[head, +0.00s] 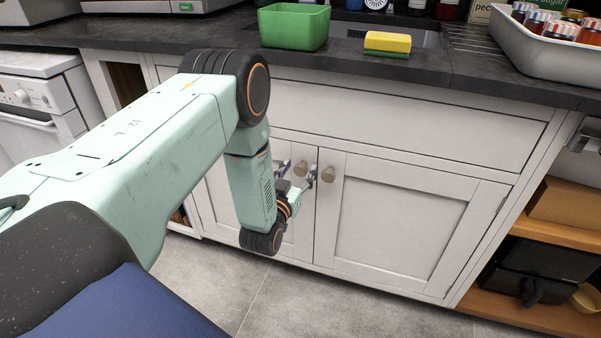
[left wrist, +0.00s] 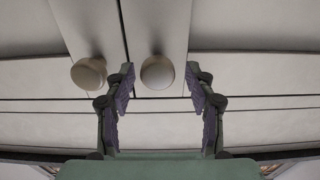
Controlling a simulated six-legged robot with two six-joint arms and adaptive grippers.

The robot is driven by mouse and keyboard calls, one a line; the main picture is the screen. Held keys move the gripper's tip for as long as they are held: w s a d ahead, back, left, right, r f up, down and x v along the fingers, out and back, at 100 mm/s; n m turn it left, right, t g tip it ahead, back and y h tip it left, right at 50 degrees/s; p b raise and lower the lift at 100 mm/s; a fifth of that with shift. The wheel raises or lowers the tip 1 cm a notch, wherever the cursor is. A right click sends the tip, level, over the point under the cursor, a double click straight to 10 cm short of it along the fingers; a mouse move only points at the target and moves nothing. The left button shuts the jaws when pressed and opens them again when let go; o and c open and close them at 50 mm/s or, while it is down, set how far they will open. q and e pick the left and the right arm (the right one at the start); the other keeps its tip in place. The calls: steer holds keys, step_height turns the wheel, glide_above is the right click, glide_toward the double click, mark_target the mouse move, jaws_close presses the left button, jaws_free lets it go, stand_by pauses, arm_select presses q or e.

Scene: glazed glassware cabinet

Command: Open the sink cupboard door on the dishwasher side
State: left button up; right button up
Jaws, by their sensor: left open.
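The white sink cupboard has two shut doors under a plain panel. The dishwasher-side door (head: 219,200) is the left one, partly hidden by my left arm. Its round knob (head: 300,169) is near its upper right corner. The other door (head: 399,219) has its own knob (head: 328,174). My left gripper (head: 298,173) is open, its fingers on either side of the left door's knob. In the left wrist view, which looks upside down, this knob (left wrist: 158,72) lines up with the finger gap, without visible contact; the other knob (left wrist: 89,73) is outside. My right gripper is not in view.
The white dishwasher (head: 35,105) is at far left. The dark worktop (head: 380,65) overhangs the cupboard and bears a green tub (head: 293,27), a sponge (head: 387,42) and a tray of jars (head: 540,55). Open shelves (head: 560,235) are at right. The floor (head: 330,305) before the doors looks clear.

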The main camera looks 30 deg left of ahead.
arm_select(q)
steer(key=shift+w+f, duration=0.15)
steer(key=shift+w, duration=0.4)
steer(key=shift+s, duration=0.1)
steer(key=shift+c, duration=0.4)
jaws_close()
